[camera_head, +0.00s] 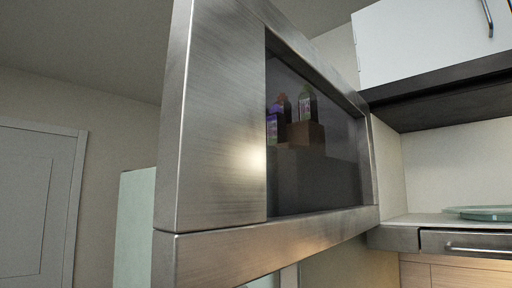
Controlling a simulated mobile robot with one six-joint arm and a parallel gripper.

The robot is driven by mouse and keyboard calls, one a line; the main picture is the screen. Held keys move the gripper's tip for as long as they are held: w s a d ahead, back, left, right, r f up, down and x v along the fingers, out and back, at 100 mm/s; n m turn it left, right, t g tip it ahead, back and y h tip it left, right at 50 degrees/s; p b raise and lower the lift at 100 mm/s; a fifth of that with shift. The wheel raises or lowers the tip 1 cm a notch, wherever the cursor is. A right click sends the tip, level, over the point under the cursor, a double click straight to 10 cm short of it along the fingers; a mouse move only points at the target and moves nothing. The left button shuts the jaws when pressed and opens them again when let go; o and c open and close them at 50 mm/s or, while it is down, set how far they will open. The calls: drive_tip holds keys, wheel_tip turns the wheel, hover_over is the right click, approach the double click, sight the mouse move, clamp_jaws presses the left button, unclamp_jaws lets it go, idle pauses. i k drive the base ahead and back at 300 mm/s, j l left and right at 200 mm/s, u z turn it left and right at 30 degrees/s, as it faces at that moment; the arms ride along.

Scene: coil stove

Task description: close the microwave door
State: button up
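The microwave door (215,130) stands wide open and fills the middle of the head view. It has a brushed steel frame and a dark see-through window (340,165). Its near free edge is at the left and its far edge meets the front of an open cavity (455,170) at the right, which looks like the microwave's inside. A round greenish glass plate (480,213) lies on the cavity floor, cut off by the picture edge. My gripper is not in view, so its place relative to the door cannot be seen.
A white cabinet (425,40) is above the cavity. Below it is a dark front with a metal handle (475,250). Bottles (307,103) and a brown box (305,133) show through the window. A grey door (35,200) is at the far left, beside a pale green upright panel (133,220).

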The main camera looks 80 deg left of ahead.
sight(266, 165)
drive_tip(key=k+j+u, duration=0.1)
drive_tip(key=j+u, duration=0.15)
drive_tip(key=u, duration=0.2)
drive_tip(key=j+u, duration=0.4)
drive_tip(key=k+j+u, duration=0.1)
drive_tip(key=j+u, duration=0.15)
drive_tip(key=u, duration=0.2)
drive_tip(key=j+u, duration=0.4)
drive_tip(key=k+j+z, duration=0.5)
drive_tip(key=j, duration=0.2)
drive_tip(key=i, duration=0.1)
